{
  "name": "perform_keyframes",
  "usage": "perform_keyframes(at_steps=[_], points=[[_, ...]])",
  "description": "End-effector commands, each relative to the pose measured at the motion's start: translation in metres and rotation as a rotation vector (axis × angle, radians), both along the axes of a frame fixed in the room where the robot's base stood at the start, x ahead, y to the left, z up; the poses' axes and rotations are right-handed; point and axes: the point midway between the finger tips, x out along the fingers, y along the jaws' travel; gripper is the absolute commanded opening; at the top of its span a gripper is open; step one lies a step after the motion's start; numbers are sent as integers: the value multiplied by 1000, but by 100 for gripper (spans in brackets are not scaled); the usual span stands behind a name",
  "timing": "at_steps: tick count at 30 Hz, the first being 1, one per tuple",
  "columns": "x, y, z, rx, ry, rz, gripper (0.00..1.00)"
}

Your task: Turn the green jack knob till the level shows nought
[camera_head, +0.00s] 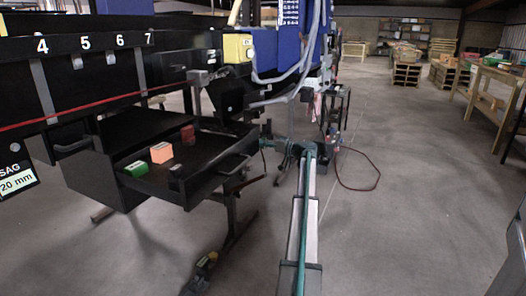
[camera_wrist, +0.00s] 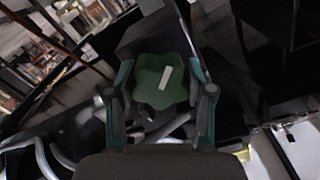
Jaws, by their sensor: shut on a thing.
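The green jack knob (camera_wrist: 161,82) fills the middle of the wrist view; it has a lobed rim and a pale bar mark set aslant on its face. My gripper (camera_wrist: 160,92) has one finger on each side of the knob and is shut on it. In the head view my gripper (camera_head: 266,141) is at the end of my arm, by the right end of the black frame; the held knob is not clear there. A sign (camera_head: 17,181) at the left edge reads "SAG 20 mm".
An open black drawer (camera_head: 150,190) holds a green, an orange and a red block. A red line (camera_head: 100,108) runs along the black beam marked 4 to 7. A dark cart (camera_head: 335,120) with a red cable stands behind my arm.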

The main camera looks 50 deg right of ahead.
Motion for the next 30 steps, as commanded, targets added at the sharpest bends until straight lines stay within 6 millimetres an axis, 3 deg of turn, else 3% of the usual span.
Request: perform_keyframes(at_steps=[15,30], points=[[0,0,-4,-451,-99,0,18],[0,1,-1,-651,-144,0,18]])
